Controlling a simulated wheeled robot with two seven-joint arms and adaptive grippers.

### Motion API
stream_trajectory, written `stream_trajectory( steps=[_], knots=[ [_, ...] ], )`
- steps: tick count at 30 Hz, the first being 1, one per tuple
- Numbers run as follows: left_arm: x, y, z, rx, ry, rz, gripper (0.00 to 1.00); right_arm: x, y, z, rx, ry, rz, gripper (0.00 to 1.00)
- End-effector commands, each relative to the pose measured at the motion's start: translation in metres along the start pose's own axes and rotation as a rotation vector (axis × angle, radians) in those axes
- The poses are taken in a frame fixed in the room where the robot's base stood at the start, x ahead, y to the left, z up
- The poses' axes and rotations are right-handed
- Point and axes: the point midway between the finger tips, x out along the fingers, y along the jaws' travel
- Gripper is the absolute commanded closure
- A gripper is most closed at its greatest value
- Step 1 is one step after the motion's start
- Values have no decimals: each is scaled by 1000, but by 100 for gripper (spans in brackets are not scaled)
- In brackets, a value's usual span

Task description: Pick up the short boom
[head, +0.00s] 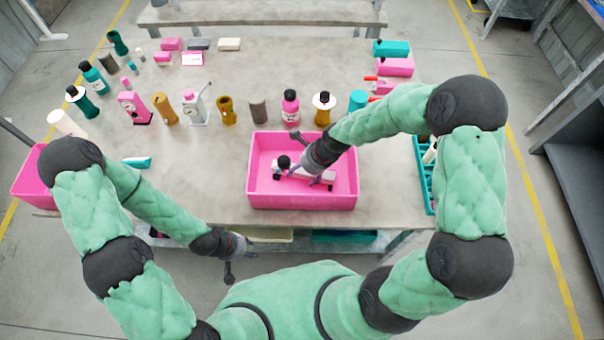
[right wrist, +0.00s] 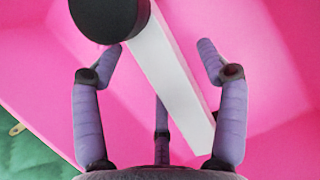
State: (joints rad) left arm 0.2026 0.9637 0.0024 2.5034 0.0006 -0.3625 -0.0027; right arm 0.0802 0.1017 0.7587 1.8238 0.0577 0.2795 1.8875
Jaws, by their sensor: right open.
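The short boom, a white bar (right wrist: 172,82) with a black round end (right wrist: 103,16), lies in a pink tray (head: 350,196) at the table's front edge. Its white part (head: 318,182) also shows in the head view, partly hidden by my right gripper (head: 304,176). In the right wrist view my right gripper (right wrist: 160,62) is open, with its fingers on both sides of the bar and visible gaps to it. The third finger is partly hidden behind the bar. My left gripper (head: 238,266) hangs in front of the table, away from the tray; its jaw state is unclear.
A row of bottles and pump parts, including a pink bottle (head: 290,106) and a gold cylinder (head: 227,110), stands just behind the tray. A teal crate (head: 421,178) is to the right and another pink bin (head: 31,183) to the left. The table left of the tray is mostly clear.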

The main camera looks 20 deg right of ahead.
Motion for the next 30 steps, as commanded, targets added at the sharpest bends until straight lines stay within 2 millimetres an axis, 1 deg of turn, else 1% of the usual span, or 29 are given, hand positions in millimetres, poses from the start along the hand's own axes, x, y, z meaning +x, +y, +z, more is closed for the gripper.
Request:
stream_trajectory(
  steps=[1,3,10,11,12,14,15,18,26,29,30],
  knots=[
    [4,-2,0,0,0,0,64,9,0,-1,0,0,1,26],
    [6,-2,0,0,0,0,64,14,1,-1,0,1,2,26],
    [4,-2,0,0,0,0,64,14,0,0,1,0,0,26],
    [4,-2,0,0,0,0,64,14,0,0,1,0,0,35],
    [4,-2,0,0,0,0,64,14,0,0,1,0,0,46],
    [4,-2,0,0,0,0,64,14,0,0,0,0,0,63],
    [4,-2,0,0,0,0,64,14,0,0,0,0,0,74],
    [4,-2,0,0,0,0,64,14,0,0,0,0,0,100],
    [4,-1,0,0,0,0,64,12,0,0,0,0,-1,100],
    [0,0,0,0,0,0,64,4,-1,4,-1,-1,-3,100],
    [-2,1,0,0,0,0,64,-2,-1,6,-1,-2,-4,100]
  ],
)
